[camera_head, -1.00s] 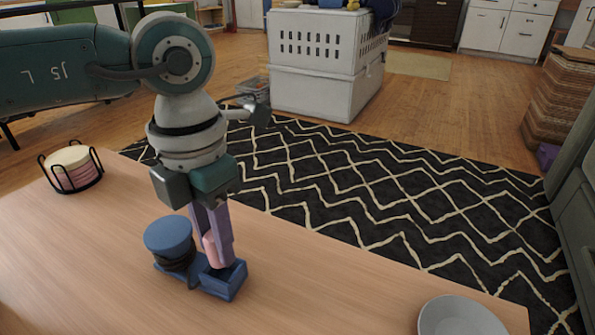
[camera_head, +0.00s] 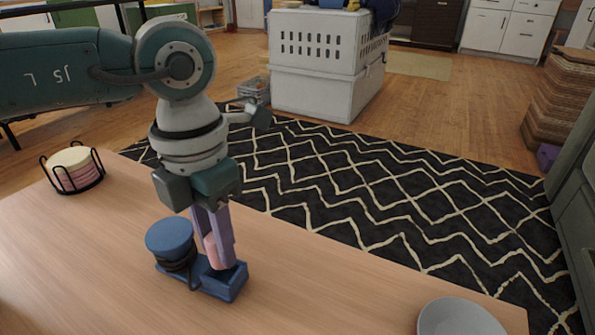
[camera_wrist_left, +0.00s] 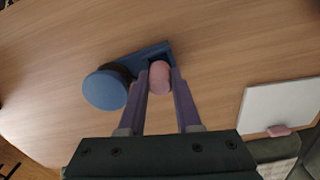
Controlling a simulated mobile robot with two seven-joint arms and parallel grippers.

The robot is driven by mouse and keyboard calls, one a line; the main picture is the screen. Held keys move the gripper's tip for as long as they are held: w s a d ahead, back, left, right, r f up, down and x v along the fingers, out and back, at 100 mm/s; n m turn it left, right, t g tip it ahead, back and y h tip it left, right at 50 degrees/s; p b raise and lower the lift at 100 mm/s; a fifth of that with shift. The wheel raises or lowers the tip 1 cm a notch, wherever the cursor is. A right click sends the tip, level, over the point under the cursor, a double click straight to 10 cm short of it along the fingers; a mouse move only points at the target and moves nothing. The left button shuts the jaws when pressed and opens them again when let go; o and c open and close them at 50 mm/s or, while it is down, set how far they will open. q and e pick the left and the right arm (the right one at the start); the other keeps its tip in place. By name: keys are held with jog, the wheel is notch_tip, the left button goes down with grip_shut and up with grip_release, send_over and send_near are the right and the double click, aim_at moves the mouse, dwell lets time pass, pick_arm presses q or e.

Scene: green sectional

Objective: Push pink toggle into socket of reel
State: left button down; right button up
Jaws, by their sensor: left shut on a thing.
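The blue reel (camera_head: 169,238) stands on the wooden table, with dark cord wound under its round top. Its box-shaped socket (camera_head: 232,285) is at its right end. My left gripper (camera_head: 222,262) points down, its purple fingers shut on the pink toggle (camera_head: 210,246). The toggle is upright over the socket, its lower end hidden by a finger and the socket wall, so I cannot tell how deep it sits. In the left wrist view the toggle (camera_wrist_left: 160,78) lies between the fingers beside the reel (camera_wrist_left: 105,90). My right gripper is not in view.
A black wire holder with round coasters (camera_head: 73,171) stands at the table's left. A grey plate (camera_head: 458,318) lies near the front right edge. The wooden table (camera_head: 330,280) between reel and plate is clear. A white panel (camera_wrist_left: 283,107) shows in the wrist view.

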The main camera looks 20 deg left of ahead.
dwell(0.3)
pick_arm(q)
jog(key=shift+f+b, duration=0.95)
jog(key=shift+f, duration=0.4)
jog(key=c, duration=0.5)
grip_release()
notch_tip(320, 180, up, 9)
jog(key=p, duration=0.5)
jog(key=shift+f, duration=0.15)
jog(key=shift+r, duration=0.7)
